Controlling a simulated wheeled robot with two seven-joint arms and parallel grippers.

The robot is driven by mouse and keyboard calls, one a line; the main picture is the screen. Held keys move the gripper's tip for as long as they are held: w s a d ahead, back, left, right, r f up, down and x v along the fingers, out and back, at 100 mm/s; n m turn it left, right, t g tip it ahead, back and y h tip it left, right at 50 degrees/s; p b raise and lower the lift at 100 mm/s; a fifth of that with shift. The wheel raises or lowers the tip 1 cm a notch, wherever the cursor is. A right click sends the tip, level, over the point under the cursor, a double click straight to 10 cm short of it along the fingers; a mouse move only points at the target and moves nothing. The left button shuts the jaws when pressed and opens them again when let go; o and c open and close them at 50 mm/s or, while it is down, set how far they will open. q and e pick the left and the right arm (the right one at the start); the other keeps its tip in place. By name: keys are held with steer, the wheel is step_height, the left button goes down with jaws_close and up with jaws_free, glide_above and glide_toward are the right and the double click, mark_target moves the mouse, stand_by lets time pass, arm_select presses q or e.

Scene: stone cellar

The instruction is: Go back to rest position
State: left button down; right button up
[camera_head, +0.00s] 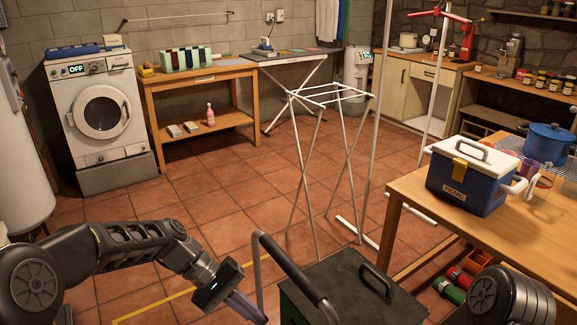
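My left arm comes in from the lower left, over the tiled floor. My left gripper (246,308) points down and to the right beside a dark cart or bin with a black handle. I see nothing held in its fingers, but I cannot make out whether they are apart or together. Of my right arm only a dark rounded link shows at the lower right. My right gripper is not in view.
A wooden table (418,187) on the right bears a blue and white cooler (470,175) and a blue pot (549,144). The dark lidded bin (345,290) stands close in front. A white drying rack (330,95) stands mid-floor. Tiles (225,190) at centre left are clear.

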arm_select(q)
steer(key=w+a+f+t+y, duration=0.2)
steer(key=w+f+t+y, duration=0.15)
steer(key=f, duration=0.75)
steer(key=s+f+t+y+p, duration=0.15)
steer(key=s+f, duration=0.25)
steer(key=f, duration=0.5)
steer(key=s+d+f+m, duration=0.1)
steer(key=s+d+f, duration=0.1)
steer(key=s, duration=0.7)
steer(key=s+d+f+m+g+p, duration=0.1)
steer(key=s+f, duration=0.4)
steer(key=s, duration=0.5)
steer(key=shift+d+f+m, duration=0.15)
steer(key=shift+d+m, duration=0.3)
steer(key=shift+m, duration=0.05)
